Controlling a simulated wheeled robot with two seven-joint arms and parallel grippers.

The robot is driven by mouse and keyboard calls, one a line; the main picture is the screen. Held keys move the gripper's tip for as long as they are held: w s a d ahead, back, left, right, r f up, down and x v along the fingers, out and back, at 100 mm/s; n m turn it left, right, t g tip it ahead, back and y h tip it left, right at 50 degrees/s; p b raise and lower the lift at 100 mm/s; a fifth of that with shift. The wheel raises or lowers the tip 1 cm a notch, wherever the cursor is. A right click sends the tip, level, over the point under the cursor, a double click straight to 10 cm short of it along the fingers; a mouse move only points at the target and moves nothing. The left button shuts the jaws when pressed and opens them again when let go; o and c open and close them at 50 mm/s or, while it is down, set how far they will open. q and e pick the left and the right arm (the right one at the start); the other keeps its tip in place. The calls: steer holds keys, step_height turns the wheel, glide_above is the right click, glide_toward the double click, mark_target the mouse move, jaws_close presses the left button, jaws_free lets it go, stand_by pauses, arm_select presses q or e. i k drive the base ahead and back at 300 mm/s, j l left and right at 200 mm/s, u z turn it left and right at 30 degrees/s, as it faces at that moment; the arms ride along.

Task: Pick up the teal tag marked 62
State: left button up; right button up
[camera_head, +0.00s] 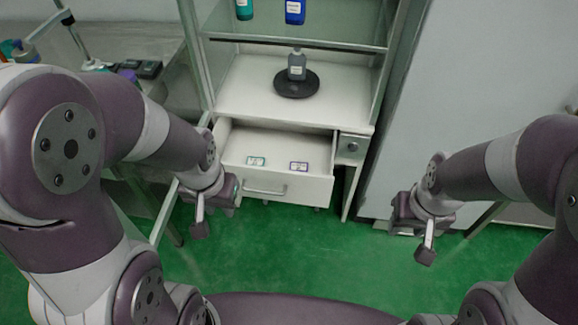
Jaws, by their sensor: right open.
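A small tag with a teal-green border (256,161) lies in the open white drawer (284,187), left of its middle. Its number is too small to read. A similar tag with a purple border (299,166) lies to its right, apart from it. My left gripper (204,222) hangs just left of the drawer front, pointing down, apart from both tags. Its jaw gap does not show clearly. My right gripper (421,243) is open and empty over the green floor, well right of the drawer.
Above the drawer, a grey bottle (297,66) stands on a black round base (296,84) on the white counter (245,93). A glass shelf (345,30) above holds a teal bottle (244,9) and a blue bottle (295,11). A cluttered bench (160,42) stands at left.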

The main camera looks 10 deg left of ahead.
mark_target(256, 161)
steer(key=i+j, duration=0.2)
steer(key=i, duration=0.2)
steer(key=i+j, duration=0.2)
steer(key=i, duration=0.2)
